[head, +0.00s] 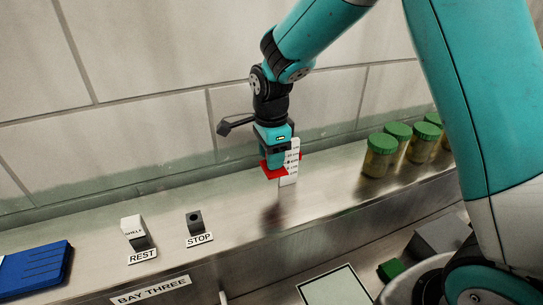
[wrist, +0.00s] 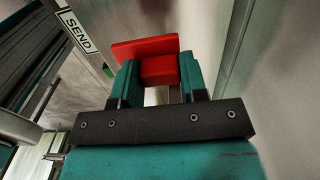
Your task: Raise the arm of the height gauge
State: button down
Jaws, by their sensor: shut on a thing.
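The height gauge has a white upright scale (head: 292,161) with dark marks, standing on the metal ledge. Its red arm (head: 270,172) sticks out to the left of the scale, low on it. My gripper (head: 274,160) points down at the gauge and is shut on the red arm. In the wrist view the red arm (wrist: 147,47) sits between the two teal fingers. My gripper hides part of the scale and the arm in the head view.
Several green-lidded jars (head: 379,155) stand to the right on the ledge. To the left are a white block (head: 133,228) by a REST label, a dark block (head: 194,222) by a STOP label and a blue tray (head: 35,268). A tiled wall stands behind.

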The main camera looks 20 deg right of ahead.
notch_tip(320, 180, up, 4)
jog(key=shift+r+p, duration=0.1)
jog(key=shift+p, duration=0.7)
jog(key=c, duration=0.6)
grip_release()
jog(key=shift+c, duration=0.2)
notch_tip(320, 180, up, 17)
jog(key=b, duration=0.4)
jog(key=shift+r, duration=0.15)
jog(key=s+a+f+n+y+b, duration=0.2)
jog(key=s+f+n+b, duration=0.2)
jog(key=s+f+n, duration=0.5)
jog(key=s+a+f+n+y+b, duration=0.2)
jog(key=s+f+n, duration=0.6)
jog(key=s+n, duration=0.8)
jog(key=shift+a+f+b, duration=0.35)
jog(key=shift+a+b, duration=0.2)
jog(key=shift+b, duration=0.35)
